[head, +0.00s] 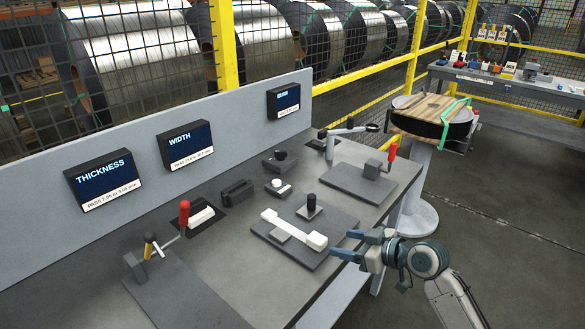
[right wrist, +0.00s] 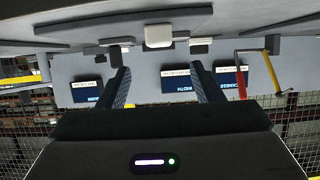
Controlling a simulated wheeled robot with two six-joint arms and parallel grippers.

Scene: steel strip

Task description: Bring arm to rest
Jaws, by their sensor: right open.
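My right gripper (head: 362,246) is open and empty near the front edge of the grey workbench (head: 230,275), with its arm coming in from the lower right. Its two fingers also show apart in the right wrist view (right wrist: 160,88), with nothing between them in grip. A white bar (head: 293,229) lies on a dark plate just left of the fingertips; the gripper looks apart from it. My left gripper is not in the head view.
Thickness (head: 105,179), width (head: 186,146) and a third display (head: 284,101) stand along the bench's back. Red-handled clamps (head: 184,213) (head: 391,157) rise from the bench. A round pedestal table (head: 433,112) stands beyond its right end. Floor at right (head: 510,215) is clear.

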